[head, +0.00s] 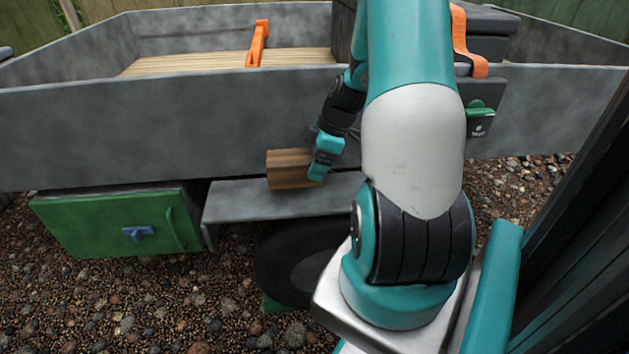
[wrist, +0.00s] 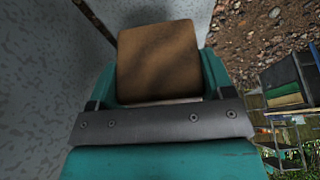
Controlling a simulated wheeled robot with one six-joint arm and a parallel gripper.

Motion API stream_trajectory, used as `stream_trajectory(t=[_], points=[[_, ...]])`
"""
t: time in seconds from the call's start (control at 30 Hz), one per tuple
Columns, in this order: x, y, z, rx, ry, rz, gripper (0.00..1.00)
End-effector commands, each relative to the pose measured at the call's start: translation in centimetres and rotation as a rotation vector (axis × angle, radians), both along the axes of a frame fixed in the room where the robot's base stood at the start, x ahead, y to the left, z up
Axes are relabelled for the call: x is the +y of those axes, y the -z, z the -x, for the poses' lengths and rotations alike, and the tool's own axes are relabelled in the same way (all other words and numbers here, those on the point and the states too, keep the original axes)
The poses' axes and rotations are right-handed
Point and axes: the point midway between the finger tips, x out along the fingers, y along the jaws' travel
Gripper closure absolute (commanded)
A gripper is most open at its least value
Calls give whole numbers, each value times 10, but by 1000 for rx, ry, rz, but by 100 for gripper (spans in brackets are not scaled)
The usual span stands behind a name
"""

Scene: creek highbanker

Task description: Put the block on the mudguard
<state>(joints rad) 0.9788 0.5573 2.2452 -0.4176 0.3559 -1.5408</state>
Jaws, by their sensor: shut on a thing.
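The block (head: 289,168) is brown wood and sits between the fingers of my gripper (head: 318,170). In the wrist view the block (wrist: 158,62) fills the space between the teal fingers of my gripper (wrist: 160,88), which is shut on it. The mudguard (head: 265,199) is the grey metal shelf over the dark wheel, below the trailer side. In the head view the block appears at the mudguard's back edge, over its top; I cannot tell whether they touch. My arm hides the mudguard's right part.
A green box (head: 110,222) with a blue latch hangs left of the mudguard. The grey trailer side (head: 150,130) stands behind the block. The wheel (head: 290,262) is below. Gravel covers the ground.

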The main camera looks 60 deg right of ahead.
Motion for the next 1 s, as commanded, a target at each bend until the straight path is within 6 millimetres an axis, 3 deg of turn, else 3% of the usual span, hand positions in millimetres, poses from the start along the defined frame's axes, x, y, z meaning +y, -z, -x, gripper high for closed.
stream_trajectory(t=[0.3, 0.67, 0.7, 0.77, 1.0], points=[[1, 41, 0, 1, -1, -3, 61], [1, 45, -1, -2, -1, 1, 61], [1, 45, 0, 0, -1, 0, 17], [1, 44, 0, 0, -1, 0, 3], [1, 43, 0, 0, -1, 0, 0]])
